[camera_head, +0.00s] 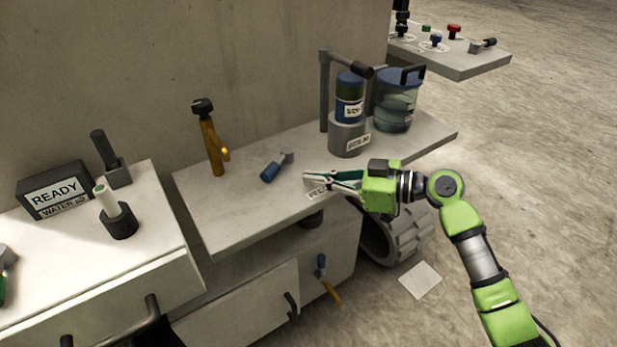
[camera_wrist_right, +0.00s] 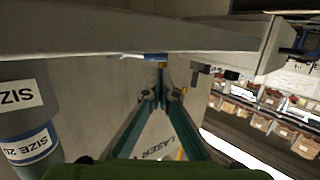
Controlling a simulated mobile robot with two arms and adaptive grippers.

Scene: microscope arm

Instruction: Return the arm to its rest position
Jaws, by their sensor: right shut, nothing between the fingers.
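My right gripper (camera_head: 308,182) is shut and empty. In the head view its fingertips are over the front edge of the middle bench, in front of a partly hidden label. In the right wrist view its two fingers (camera_wrist_right: 162,92) meet at the tips. A brass-coloured upright piece with a black head (camera_head: 211,140) stands at the back of the bench, left of the gripper and apart from it. I cannot tell which piece is the task's arm. My left gripper is not seen.
A blue-handled tool (camera_head: 275,168) lies on the bench (camera_head: 235,225) near my gripper. A grey labelled cylinder (camera_head: 346,138) and a blue-lidded clear vessel (camera_head: 395,105) stand behind it. The floor (camera_head: 540,180) is open at right.

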